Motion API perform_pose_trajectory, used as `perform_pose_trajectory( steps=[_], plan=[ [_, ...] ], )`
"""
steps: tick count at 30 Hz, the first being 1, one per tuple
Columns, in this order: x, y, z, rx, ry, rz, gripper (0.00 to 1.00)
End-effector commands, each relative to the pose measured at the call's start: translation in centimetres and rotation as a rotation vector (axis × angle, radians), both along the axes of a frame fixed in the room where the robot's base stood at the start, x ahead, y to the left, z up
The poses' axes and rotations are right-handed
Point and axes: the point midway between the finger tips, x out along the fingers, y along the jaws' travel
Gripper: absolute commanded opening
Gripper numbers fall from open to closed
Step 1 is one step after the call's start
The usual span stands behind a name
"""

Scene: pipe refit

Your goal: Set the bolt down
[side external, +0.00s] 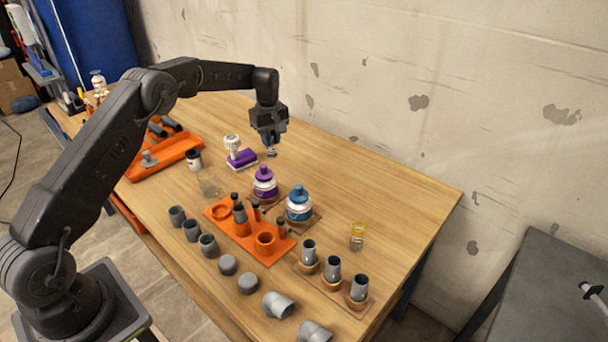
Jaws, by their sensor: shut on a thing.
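My gripper (270,142) hangs above the back part of the wooden table, fingers pointing down. It is shut on a small grey bolt (271,152), whose lower end shows just below the fingertips. The rest of the bolt is hidden by the fingers. The bolt looks to be a little above the table, just right of a purple block (242,160) with a white knobbed part (232,144) on it. I cannot tell from this view whether the bolt touches the table (350,180).
Purple-capped (264,183) and blue-capped (299,205) bottles stand in front of my gripper. An orange rack (275,253), grey pipe fittings and a yellow-lidded jar (357,236) are nearer the front. An orange tray (150,172) lies left. The table's back right is clear.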

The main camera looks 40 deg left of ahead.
Motion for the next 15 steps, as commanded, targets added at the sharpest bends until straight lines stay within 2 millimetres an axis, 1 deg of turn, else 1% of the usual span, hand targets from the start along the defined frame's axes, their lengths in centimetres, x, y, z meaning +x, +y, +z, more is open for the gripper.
perform_pose_trajectory(
  steps=[1, 6, 11, 15],
  plan=[
    [0.7, -1.1, -0.8, -0.001, 0.001, -0.004, 0.0],
    [2.9, -4.2, -3.1, 0.0, 0.0, -0.003, 0.0],
    [4.4, -6.3, -4.6, 0.0, 0.0, -0.001, 0.0],
    [5.1, -7.0, -5.2, 0.0, -0.001, 0.002, 0.0]
  ],
)
